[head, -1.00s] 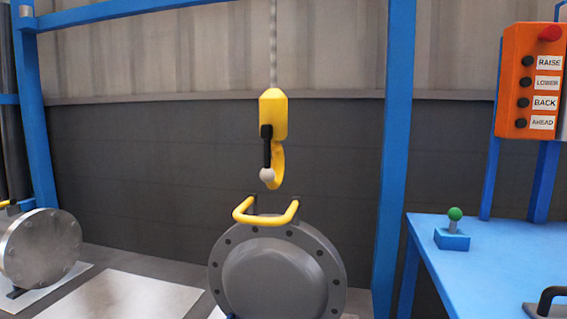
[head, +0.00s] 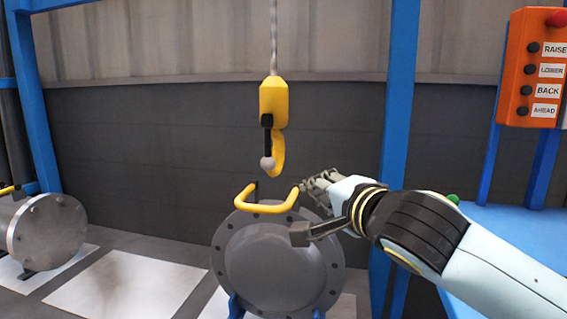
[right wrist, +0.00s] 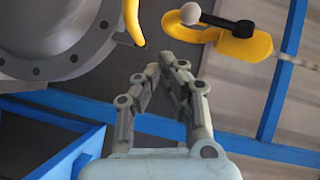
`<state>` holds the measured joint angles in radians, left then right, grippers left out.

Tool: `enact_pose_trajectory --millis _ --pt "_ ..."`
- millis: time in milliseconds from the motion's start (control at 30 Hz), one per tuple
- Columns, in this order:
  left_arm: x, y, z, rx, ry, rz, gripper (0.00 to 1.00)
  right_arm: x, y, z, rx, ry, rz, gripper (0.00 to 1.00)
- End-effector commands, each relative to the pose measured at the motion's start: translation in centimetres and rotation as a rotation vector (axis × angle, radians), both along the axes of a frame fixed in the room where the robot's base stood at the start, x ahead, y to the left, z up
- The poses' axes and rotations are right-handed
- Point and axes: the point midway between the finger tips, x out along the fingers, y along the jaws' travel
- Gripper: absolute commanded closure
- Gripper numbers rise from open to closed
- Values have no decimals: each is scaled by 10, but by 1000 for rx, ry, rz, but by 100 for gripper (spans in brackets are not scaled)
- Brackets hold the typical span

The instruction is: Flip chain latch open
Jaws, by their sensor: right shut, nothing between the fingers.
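The yellow hook block (head: 274,100) hangs on a chain above the flanged shell (head: 265,265). Its black latch (head: 267,134) points down along the left of the hook, with a pale ball (head: 267,163) at its lower end by the hook's mouth. In the right wrist view the latch (right wrist: 228,24) and ball (right wrist: 190,13) show at the top. The shell's yellow handle (head: 262,208) is below the hook, apart from it. My right gripper (head: 308,186) is shut and empty, right of the handle's right end and lower right of the ball. My left gripper is out of view.
A blue post (head: 398,120) stands behind my right arm. An orange control box (head: 533,68) hangs at the right above a blue table (head: 500,228). A second flanged part (head: 48,232) lies at the left. The space left of the hook is clear.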

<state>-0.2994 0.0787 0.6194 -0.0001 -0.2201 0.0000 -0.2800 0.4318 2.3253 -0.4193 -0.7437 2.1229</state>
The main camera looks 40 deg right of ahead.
Motion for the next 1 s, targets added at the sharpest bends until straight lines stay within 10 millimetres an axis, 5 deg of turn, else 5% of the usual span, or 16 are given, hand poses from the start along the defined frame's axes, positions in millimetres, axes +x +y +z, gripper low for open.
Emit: enact_pose_trajectory --millis 200,667,1000 --pt "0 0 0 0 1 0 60 17 4 35 184 -175 45 100" --pt "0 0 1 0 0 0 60 23 4 38 208 -191 49 100" --pt "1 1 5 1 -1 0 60 78 -5 38 212 -191 49 100"
